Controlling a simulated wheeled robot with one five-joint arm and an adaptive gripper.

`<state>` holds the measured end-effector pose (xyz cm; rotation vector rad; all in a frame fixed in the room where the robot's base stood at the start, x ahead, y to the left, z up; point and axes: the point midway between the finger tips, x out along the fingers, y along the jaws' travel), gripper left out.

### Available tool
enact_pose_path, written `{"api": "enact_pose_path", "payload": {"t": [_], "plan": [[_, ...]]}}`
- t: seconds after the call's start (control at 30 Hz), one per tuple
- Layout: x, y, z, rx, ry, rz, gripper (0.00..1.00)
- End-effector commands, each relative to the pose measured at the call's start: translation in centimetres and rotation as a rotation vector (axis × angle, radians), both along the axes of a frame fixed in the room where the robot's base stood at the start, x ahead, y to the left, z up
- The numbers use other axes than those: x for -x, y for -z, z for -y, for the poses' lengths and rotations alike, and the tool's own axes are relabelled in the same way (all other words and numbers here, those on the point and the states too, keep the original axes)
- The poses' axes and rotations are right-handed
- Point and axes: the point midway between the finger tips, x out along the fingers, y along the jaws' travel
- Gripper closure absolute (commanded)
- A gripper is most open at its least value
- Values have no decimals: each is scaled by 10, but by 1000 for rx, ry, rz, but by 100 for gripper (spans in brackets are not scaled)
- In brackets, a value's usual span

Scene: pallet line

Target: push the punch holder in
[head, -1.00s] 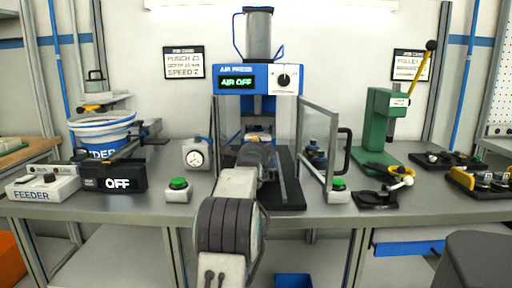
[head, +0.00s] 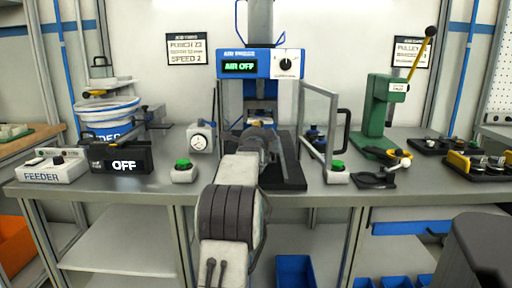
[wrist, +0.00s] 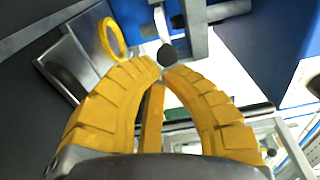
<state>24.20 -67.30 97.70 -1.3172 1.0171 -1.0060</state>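The air press (head: 260,64) stands at the middle of the bench, its display reading AIR OFF. My gripper (wrist: 162,71) reaches into the press opening; in the head view my own arm mostly hides it. I cannot tell for sure which part is the punch holder.
An open clear guard door (head: 318,125) with a black handle stands right of the press. A green lever press (head: 384,115) stands farther right. The feeder (head: 108,120) is at left.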

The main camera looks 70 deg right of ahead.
Motion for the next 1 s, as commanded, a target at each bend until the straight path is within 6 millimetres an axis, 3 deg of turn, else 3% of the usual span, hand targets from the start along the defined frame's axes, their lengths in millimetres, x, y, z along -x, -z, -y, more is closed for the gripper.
{"api": "enact_pose_path", "payload": {"t": [0.7, 1.0], "plan": [[21, -1, -74, 1, 1, 0, 100], [26, -1, -93, 0, 1, 0, 100]]}}
